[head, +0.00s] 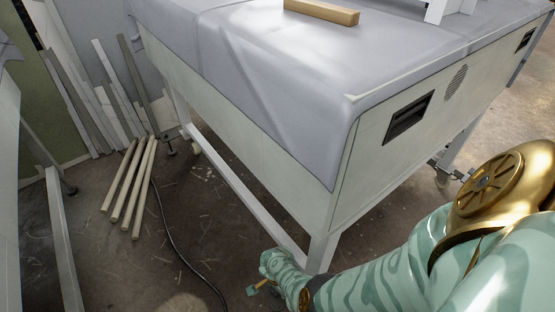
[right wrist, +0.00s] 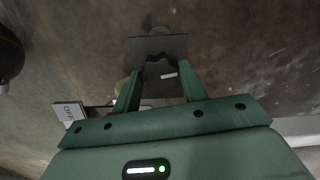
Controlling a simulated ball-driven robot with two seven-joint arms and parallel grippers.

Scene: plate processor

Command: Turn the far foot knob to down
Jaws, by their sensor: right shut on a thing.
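In the right wrist view a dark, lobed foot knob (right wrist: 156,72) with a short white mark sits between the two green fingers of my right gripper (right wrist: 160,82). The gripper is shut on it. A flat dark plate (right wrist: 140,45) lies just beyond the knob. In the head view my right arm reaches down to the bottom of the nearest leg (head: 322,250) of the plate processor (head: 265,130). The knob is hidden there. Another foot (head: 170,149) shows at a leg further back on the left. My left gripper is not in view.
A pale sign reading OFF (right wrist: 69,114) is left of my right gripper. Several wooden sticks (head: 130,190) lie on the floor at left, beside a black cable (head: 175,245). Boards (head: 110,95) lean on the wall. A wooden block (head: 320,12) lies on the grey cover.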

